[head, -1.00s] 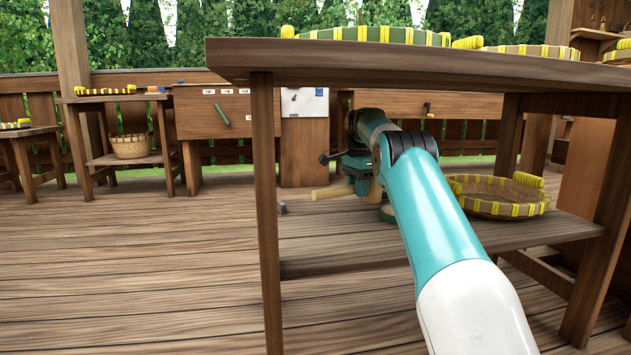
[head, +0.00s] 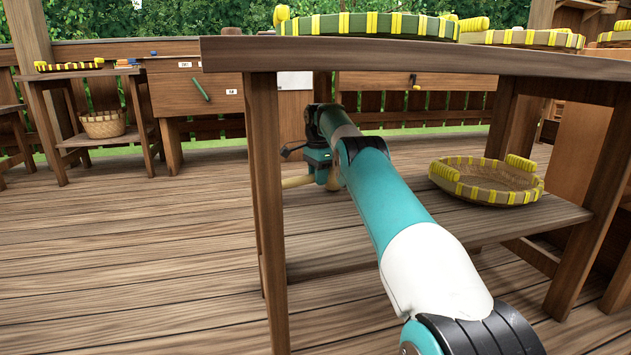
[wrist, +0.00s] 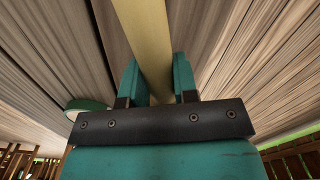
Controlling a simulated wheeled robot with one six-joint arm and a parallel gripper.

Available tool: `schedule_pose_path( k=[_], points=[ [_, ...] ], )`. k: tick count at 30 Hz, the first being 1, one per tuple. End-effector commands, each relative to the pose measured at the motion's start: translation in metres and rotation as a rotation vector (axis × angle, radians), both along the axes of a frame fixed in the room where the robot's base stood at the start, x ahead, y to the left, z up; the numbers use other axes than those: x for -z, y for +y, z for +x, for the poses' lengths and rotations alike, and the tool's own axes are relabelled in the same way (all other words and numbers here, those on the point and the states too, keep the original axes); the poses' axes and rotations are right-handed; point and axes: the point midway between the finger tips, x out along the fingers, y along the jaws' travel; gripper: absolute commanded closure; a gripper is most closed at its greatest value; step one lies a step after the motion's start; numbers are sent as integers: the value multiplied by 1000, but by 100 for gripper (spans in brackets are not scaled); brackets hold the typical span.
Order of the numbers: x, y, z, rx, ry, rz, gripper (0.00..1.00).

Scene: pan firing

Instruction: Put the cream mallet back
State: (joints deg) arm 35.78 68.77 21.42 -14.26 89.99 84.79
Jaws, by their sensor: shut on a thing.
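My gripper (wrist: 155,80) is shut on a pale cream-yellow shaft, the cream mallet (wrist: 145,30), which runs away between its two teal fingers in the wrist view. In the head view my gripper (head: 316,160) is at the far end of my arm, past the near left table leg and beneath the tabletop's level. A short cream length of the mallet (head: 297,181) sticks out left of it. Most of the mallet is hidden by my gripper and arm, and I cannot make out its head.
A wooden table (head: 420,52) with a low shelf (head: 400,232) stands close in front. A yellow-striped tray (head: 487,183) lies on the shelf. A board (head: 195,88) with labels and a green tool stands behind. A green-rimmed round thing (wrist: 85,105) shows beside my gripper. Deck floor at left is clear.

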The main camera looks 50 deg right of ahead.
Motion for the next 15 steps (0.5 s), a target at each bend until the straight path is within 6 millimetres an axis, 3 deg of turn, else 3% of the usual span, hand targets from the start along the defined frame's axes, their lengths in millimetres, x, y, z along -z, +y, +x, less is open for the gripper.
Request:
schedule_pose_path(
  k=[13,14,15],
  points=[
    [8,-3,-2,4,-4,-3,100],
    [8,-3,-2,4,-3,-2,70],
    [7,-3,-2,4,-3,-2,61]
  ],
)
